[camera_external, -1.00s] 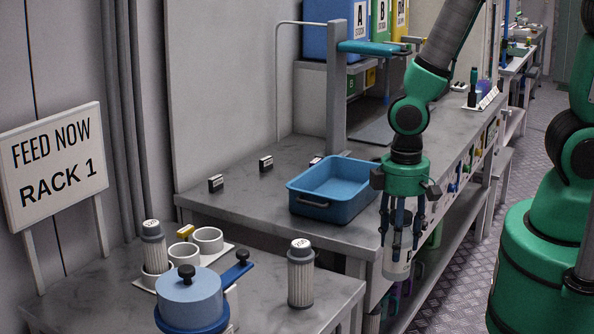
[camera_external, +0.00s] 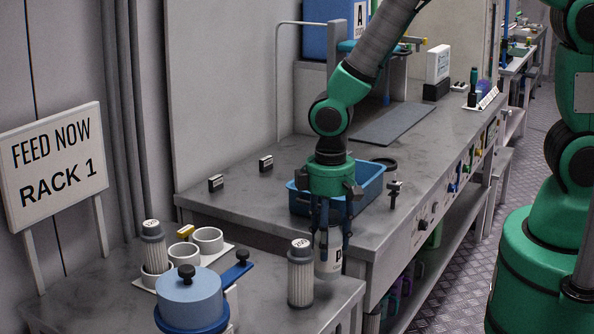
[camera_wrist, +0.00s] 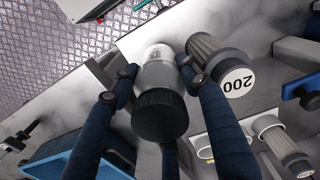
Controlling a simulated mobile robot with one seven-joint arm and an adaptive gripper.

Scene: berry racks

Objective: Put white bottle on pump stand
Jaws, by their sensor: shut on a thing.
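My gripper (camera_external: 331,240) is shut on the white bottle (camera_external: 328,264) and holds it upright, at the right end of the front table. In the wrist view my gripper's dark blue fingers (camera_wrist: 157,72) close around the bottle (camera_wrist: 158,76), whose black cap (camera_wrist: 160,117) faces the camera. I cannot tell for certain which thing is the pump stand; a blue round device with a black knob (camera_external: 190,296) and a white plate with round cups (camera_external: 222,252) stand on the front table. Whether the bottle's base touches anything is hidden.
A ribbed canister marked 200 (camera_external: 300,279) stands just left of the bottle; it is close beside it in the wrist view (camera_wrist: 218,60). Another ribbed canister (camera_external: 153,248) stands in a cup. A blue tray (camera_external: 372,186) is on the rear bench behind my gripper.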

